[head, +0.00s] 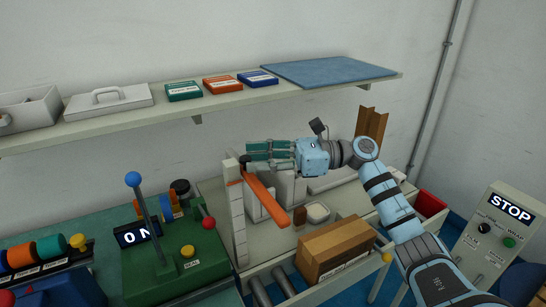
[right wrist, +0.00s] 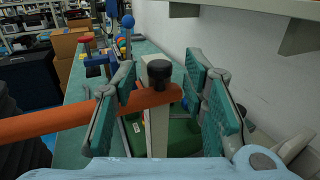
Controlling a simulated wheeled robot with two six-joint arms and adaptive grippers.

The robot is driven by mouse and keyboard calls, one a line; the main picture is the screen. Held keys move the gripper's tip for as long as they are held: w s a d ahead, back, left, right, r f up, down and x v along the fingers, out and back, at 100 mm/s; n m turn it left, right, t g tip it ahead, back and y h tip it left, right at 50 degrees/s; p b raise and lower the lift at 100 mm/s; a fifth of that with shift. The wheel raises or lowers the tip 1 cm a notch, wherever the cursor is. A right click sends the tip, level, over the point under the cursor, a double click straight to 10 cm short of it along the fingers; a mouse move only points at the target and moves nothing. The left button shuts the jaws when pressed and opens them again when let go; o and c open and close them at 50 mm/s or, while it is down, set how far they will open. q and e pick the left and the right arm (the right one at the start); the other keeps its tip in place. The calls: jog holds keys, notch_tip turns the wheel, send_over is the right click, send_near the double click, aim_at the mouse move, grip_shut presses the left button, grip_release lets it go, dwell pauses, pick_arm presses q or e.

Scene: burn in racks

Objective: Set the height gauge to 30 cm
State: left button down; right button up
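The height gauge is an upright white scale post (head: 237,222) with a long orange arm (head: 267,200) and a dark knob (head: 244,160) near its top. Its scale marks are too small to read. In the right wrist view the dark knob (right wrist: 159,73) and orange arm (right wrist: 60,121) stand ahead, between the fingers. My right gripper (head: 256,150) is at the top of the gauge, coming from the right. It is open, with green-padded fingers (right wrist: 162,85) on either side of the knob and visible gaps to it. My left gripper is not in view.
A green machine (head: 175,268) with a blue-knobbed lever stands left of the gauge. A brown box (head: 335,248) and a small white dish (head: 317,212) lie to the right. A wall shelf (head: 200,104) with coloured boxes runs above. A STOP panel (head: 500,235) stands far right.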

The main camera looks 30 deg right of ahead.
jog(key=v, duration=1.1)
jog(key=shift+d, duration=0.15)
